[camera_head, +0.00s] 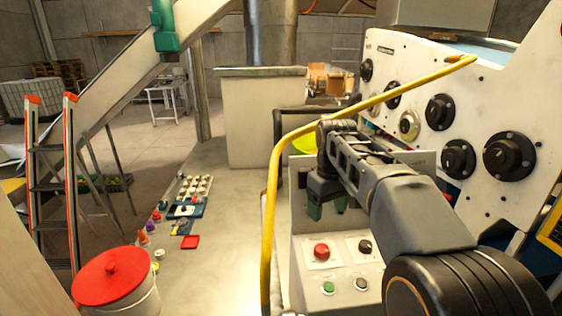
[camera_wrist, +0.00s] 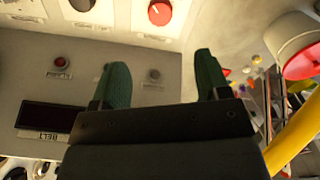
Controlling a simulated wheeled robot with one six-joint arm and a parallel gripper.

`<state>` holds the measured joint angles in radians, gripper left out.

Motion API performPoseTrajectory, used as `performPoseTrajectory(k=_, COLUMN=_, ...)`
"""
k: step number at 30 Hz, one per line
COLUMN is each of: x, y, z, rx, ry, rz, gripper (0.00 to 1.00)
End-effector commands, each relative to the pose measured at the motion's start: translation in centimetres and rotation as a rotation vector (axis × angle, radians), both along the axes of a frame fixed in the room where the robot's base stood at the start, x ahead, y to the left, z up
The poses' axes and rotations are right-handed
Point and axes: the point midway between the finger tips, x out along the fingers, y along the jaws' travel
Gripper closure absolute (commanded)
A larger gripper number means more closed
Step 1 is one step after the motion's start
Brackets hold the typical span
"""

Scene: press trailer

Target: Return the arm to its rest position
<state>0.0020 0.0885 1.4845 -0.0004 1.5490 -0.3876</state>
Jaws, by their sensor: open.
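My gripper (camera_wrist: 162,90) shows in the wrist view with its two green fingers apart and nothing between them. In the head view my gripper (camera_head: 327,208) hangs at the end of my arm, in front of the upright face of a white control box. The box's sloped panel (camera_head: 330,262) lies below it, with a red button (camera_head: 321,251), a black knob (camera_head: 365,246), a green button (camera_head: 328,287) and a grey button (camera_head: 361,284). The wrist view shows a red button (camera_wrist: 159,12), a small red button (camera_wrist: 61,62) and a dark display (camera_wrist: 50,117) labelled BELT.
A yellow rail (camera_head: 272,210) curves close to my arm's left. A white machine panel (camera_head: 460,110) with black knobs stands to the right. A white bucket with a red lid (camera_head: 110,275) and a ladder (camera_head: 50,180) are at left. Small items lie on the floor.

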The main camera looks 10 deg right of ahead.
Motion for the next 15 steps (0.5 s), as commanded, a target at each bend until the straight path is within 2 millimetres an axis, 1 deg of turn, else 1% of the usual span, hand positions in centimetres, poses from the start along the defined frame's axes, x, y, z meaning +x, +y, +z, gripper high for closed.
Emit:
performPoseTrajectory(k=2, x=-1.7, y=0.0, z=-0.5, rx=0.001, ry=-0.032, rz=-0.033, gripper=0.31)
performPoseTrajectory(k=5, x=-4.3, y=0.1, z=-1.9, rx=0.006, ry=-0.087, rz=-0.095, gripper=0.31)
performPoseTrajectory(k=9, x=-8.3, y=0.1, z=-4.6, rx=0.02, ry=-0.173, rz=-0.19, gripper=0.31)
performPoseTrajectory(k=12, x=-10.9, y=0.1, z=-6.8, rx=0.033, ry=-0.227, rz=-0.25, gripper=0.31)
performPoseTrajectory(k=15, x=-13.0, y=0.1, z=-8.9, rx=0.046, ry=-0.271, rz=-0.301, gripper=0.31)
